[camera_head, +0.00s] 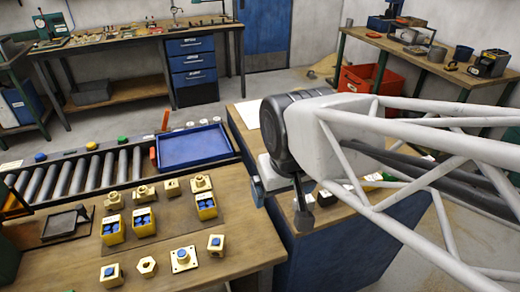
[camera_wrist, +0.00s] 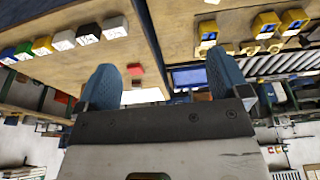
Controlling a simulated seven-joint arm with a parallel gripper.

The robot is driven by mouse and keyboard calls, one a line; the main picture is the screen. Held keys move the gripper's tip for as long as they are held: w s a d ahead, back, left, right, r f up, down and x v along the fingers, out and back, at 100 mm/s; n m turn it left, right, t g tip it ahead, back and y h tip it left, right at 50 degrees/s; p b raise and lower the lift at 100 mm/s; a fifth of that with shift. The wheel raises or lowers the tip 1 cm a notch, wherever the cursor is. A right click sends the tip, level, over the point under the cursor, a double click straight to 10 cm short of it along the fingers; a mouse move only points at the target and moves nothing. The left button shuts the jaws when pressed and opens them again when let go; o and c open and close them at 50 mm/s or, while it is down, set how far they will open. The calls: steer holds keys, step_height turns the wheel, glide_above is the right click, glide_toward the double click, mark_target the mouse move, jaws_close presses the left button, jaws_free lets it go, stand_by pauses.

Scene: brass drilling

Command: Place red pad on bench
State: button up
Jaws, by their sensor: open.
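The red pad (camera_wrist: 135,69) shows in the wrist view as a small red block on a wooden cabinet top, close to a white sheet. My gripper (camera_wrist: 164,82) is open and empty, its two blue fingers spread apart. The pad shows between the fingers in that view, nearer the left one, and looks apart from them. In the head view my gripper (camera_head: 281,210) hangs over the gap between bench and cabinet, and I cannot make out the pad there. The wooden bench (camera_head: 235,222) stands at the left front, and its edge also shows in the wrist view (camera_wrist: 172,35).
Several brass fittings and yellow bins (camera_head: 144,220) stand on the bench, with a dark tray (camera_head: 66,224) at its left. A blue tray (camera_head: 195,146) and rollers lie behind. Labelled blocks (camera_wrist: 88,34) line the cabinet top. The bench's right front is clear.

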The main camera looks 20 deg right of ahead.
steer(key=w+d+f+m+g, duration=0.1)
steer(key=w+d+f+m, duration=0.3)
steer(key=w, duration=0.7)
steer(key=w+d+f+m, duration=0.5)
steer(key=w+d+m, duration=0.1)
steer(key=w, duration=0.5)
steer(key=w+d+f+m+g+h, duration=0.1)
steer(key=w+d+f+m, duration=0.4)
steer(key=w, duration=0.6)
steer(key=shift+w+f+m+g, duration=0.15)
steer(key=shift+m, duration=0.45)
steer(key=shift+w+f+m+g, duration=0.1)
steer(key=shift+m+g, duration=0.05)
steer(key=shift+m, duration=0.45)
steer(key=shift+w+d+f, duration=0.35)
steer(key=shift+w, duration=0.05)
steer(key=shift+d+f, duration=0.15)
steer(key=shift+f, duration=1.15)
